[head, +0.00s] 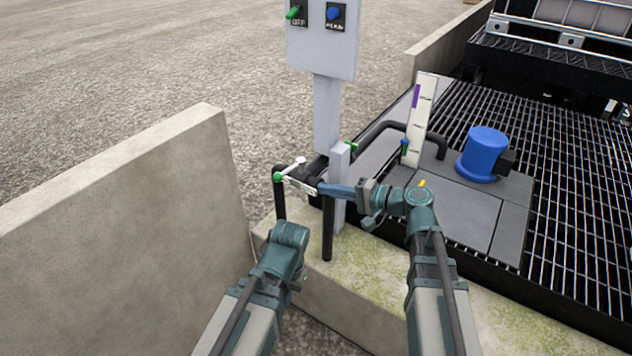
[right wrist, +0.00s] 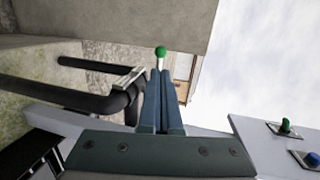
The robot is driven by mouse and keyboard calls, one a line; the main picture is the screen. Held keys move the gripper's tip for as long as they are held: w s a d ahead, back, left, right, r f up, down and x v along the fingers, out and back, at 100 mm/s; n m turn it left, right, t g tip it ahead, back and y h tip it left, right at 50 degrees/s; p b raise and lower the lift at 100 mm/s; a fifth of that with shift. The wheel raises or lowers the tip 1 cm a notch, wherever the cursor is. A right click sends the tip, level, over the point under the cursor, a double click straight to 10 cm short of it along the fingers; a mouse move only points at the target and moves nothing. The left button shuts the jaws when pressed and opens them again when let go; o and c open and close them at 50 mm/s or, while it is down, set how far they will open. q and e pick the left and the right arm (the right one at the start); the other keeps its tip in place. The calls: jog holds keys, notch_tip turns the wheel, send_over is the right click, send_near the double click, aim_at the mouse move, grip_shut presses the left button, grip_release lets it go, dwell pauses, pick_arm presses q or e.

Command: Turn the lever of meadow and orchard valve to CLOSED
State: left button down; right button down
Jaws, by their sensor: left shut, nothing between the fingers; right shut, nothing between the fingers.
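A valve lever with a green knob (head: 278,177) and a pale stem sits on the black pipe (head: 327,225) in front of the grey post. A small label plate (head: 302,186) is beside it, its text too small to read. My right gripper (head: 326,189) is shut and empty, pointing left towards the lever. In the right wrist view, the green knob (right wrist: 160,52) shows just beyond the shut fingertips (right wrist: 161,75); I cannot tell whether they touch. My left gripper (head: 287,238) is lower, below the lever and apart from it; its fingers are mostly hidden by the wrist.
A grey panel (head: 322,45) with green and blue knobs stands on a post above the pipe. Concrete walls (head: 130,190) flank the left. A blue cap (head: 484,150), a white gauge board (head: 420,115) and a black grating (head: 570,180) lie right.

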jog(key=shift+v, duration=0.9)
